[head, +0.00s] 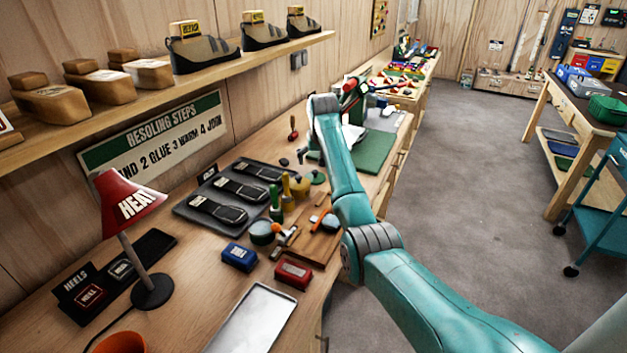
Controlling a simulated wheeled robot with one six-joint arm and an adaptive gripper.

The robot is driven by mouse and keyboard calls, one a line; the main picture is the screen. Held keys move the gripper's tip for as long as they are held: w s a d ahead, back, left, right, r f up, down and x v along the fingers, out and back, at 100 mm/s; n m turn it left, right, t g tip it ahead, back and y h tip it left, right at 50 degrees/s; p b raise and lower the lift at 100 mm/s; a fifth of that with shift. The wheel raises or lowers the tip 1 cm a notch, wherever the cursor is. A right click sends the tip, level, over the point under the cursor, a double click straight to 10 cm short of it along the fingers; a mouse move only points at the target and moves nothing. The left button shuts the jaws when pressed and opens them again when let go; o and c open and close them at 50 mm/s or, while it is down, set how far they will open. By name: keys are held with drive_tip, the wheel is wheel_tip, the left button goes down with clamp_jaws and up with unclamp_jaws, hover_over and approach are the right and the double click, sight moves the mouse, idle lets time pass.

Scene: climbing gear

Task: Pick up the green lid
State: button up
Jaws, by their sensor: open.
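A small round green lid (317,178) sits on the wooden workbench, just right of the yellow-brown pot among the small tools. My gripper (303,158) shows only as a small dark shape at the end of my teal arm, above and slightly left of the lid in the picture. It is open, and nothing shows between its fingers. My forearm hides part of the bench right of the lid. The gap between gripper and lid is hard to judge.
The workbench (185,275) holds a dark tray of soles (185,207), a red heat lamp (127,203), a blue box (238,257), a red box (293,274) and a pale metal tray (252,322). A green mat (373,153) lies beyond my arm. The floor (455,205) is clear.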

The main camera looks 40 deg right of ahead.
sight(315, 177)
drive_tip(key=shift+x, duration=4.4)
